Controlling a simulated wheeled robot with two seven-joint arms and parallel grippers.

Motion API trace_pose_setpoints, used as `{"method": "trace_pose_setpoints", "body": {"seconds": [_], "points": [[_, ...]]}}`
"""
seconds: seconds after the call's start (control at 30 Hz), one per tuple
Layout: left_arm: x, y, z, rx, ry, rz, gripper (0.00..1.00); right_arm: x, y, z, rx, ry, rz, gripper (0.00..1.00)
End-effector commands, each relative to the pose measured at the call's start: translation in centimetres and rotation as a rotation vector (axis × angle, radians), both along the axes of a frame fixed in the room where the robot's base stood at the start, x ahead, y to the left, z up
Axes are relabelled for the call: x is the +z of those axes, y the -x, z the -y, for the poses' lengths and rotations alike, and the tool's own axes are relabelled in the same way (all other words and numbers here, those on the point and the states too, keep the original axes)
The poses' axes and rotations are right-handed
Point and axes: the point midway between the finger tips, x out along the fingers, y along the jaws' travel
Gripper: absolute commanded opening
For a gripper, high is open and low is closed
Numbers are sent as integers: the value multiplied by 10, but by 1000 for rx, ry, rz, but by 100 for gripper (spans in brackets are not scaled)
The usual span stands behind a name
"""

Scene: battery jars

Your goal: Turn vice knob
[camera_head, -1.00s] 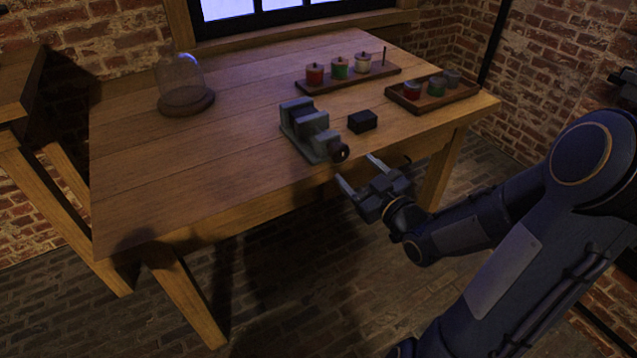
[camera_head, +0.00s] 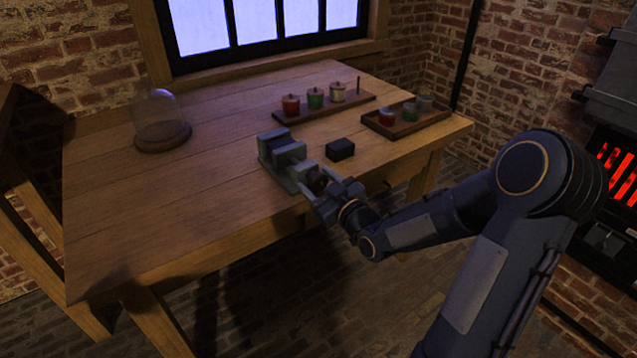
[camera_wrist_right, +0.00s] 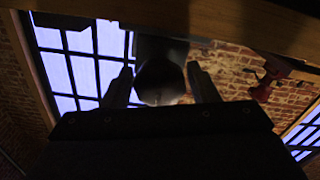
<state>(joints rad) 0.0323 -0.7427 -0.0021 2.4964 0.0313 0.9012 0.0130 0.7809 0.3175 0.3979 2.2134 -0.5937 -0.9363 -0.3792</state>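The grey vice (camera_head: 284,158) stands near the front edge of the wooden table. Its round dark knob (camera_head: 317,181) faces the front edge. My right gripper (camera_head: 318,188) is at the knob. In the right wrist view the knob (camera_wrist_right: 160,82) sits between the two fingers (camera_wrist_right: 160,88). The fingers are spread, with a visible gap on each side of the knob. In the head view the gripper partly hides the knob. My left gripper is not in view.
A small black block (camera_head: 340,149) lies right of the vice. Behind it are a wooden rack (camera_head: 345,107) with several jars and a tray (camera_head: 440,113) with more jars. A glass dome (camera_head: 160,118) stands at the back left. The table's left front (camera_head: 150,220) is clear.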

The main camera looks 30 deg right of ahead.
Motion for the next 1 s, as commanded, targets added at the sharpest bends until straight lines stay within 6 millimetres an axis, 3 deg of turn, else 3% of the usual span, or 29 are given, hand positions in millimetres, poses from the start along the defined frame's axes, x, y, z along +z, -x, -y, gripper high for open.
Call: {"method": "trace_pose_setpoints", "body": {"seconds": [0.03, 0.23, 0.67, 1.0], "points": [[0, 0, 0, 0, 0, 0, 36, 0, 0, 0, 0, 0, 0, 47], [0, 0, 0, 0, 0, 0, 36, 0, 0, 0, 0, 0, 0, 21], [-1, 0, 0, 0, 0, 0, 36, 0, 0, 0, 0, -94, -7, 21], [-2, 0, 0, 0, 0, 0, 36, 0, 0, 0, 0, -373, -29, 21]]}}
